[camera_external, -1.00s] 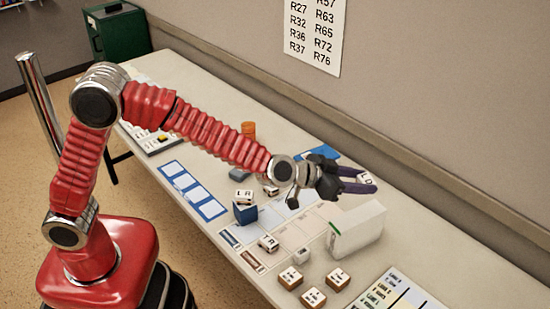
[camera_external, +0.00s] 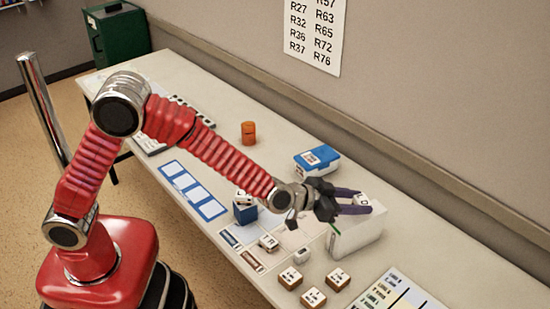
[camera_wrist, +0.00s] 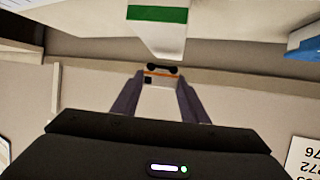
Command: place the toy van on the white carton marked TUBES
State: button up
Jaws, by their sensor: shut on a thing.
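The toy van (camera_external: 362,199) is a small white block with dark marks, held between my fingertips. In the wrist view the van (camera_wrist: 160,78) shows an orange stripe and dark wheels between the two fingers. My gripper (camera_external: 362,202) is shut on it. The white carton (camera_external: 358,238) with a green stripe stands on the table just below the van and fingers. I cannot tell whether the van touches its top, and no TUBES lettering is readable. The carton (camera_wrist: 158,36) also shows at the top of the wrist view.
A blue-lidded box (camera_external: 316,160) stands behind my gripper, and an orange cylinder (camera_external: 248,133) farther left. A blue box (camera_external: 245,213) with a lettered block on it sits left of the carton. Several lettered blocks (camera_external: 312,298) lie in front. The wall is behind.

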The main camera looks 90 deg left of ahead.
jog(key=shift+f, duration=1.2)
jog(key=shift+f, duration=0.15)
jog(key=o, duration=1.1)
jog(key=shift+c, duration=0.2)
jog(key=shift+v, duration=0.85)
jog(key=v, duration=1)
jog(key=shift+s, duration=0.15)
jog(key=shift+d, duration=0.1)
jog(key=shift+r, duration=0.2)
